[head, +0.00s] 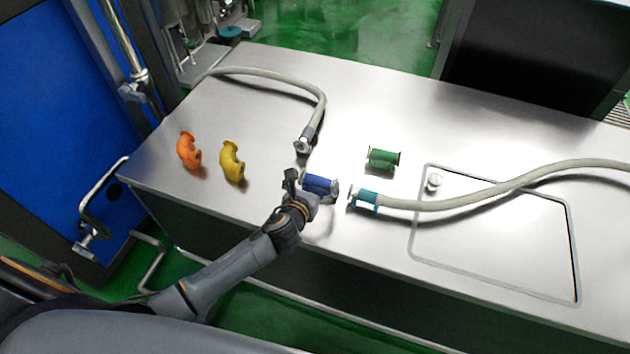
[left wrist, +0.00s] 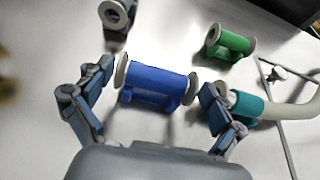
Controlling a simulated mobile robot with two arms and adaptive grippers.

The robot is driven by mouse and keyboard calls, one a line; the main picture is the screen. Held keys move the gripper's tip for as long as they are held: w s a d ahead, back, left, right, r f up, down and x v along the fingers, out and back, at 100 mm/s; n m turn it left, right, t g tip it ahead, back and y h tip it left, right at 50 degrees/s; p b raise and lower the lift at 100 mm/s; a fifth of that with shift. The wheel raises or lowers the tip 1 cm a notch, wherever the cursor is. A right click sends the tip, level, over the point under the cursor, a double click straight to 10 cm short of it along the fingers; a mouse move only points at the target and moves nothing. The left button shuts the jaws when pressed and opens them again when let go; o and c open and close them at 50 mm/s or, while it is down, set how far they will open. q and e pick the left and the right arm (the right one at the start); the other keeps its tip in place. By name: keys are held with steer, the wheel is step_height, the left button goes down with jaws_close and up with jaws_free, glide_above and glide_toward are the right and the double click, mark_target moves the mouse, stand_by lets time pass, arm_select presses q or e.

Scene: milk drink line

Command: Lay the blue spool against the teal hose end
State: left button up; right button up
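The blue spool (head: 319,184) lies near the front edge of the steel table, just left of the teal hose end (head: 365,199), with a gap between them. My left gripper (head: 305,190) reaches it from the front left. In the left wrist view, the gripper's fingers (left wrist: 157,88) are spread wide, one beyond each flange of the blue spool (left wrist: 152,82). Small gaps seem to show at both flanges. The teal hose end (left wrist: 245,106) is just right of the right finger, partly hidden by it. My right gripper is out of view.
A green spool (head: 383,159) lies behind the teal hose end. A grey hose end (head: 305,142) lies behind the blue spool. Yellow (head: 231,162) and orange (head: 188,150) elbows stand at left. A white knob (head: 434,182) is on the hatch at right. The back middle is clear.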

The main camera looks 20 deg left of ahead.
arm_select(q)
steer(key=shift+s, duration=0.1)
steer(key=shift+s, duration=0.1)
steer(key=v, duration=1.1)
steer(key=shift+s+r, duration=0.25)
steer(key=shift+s, duration=0.05)
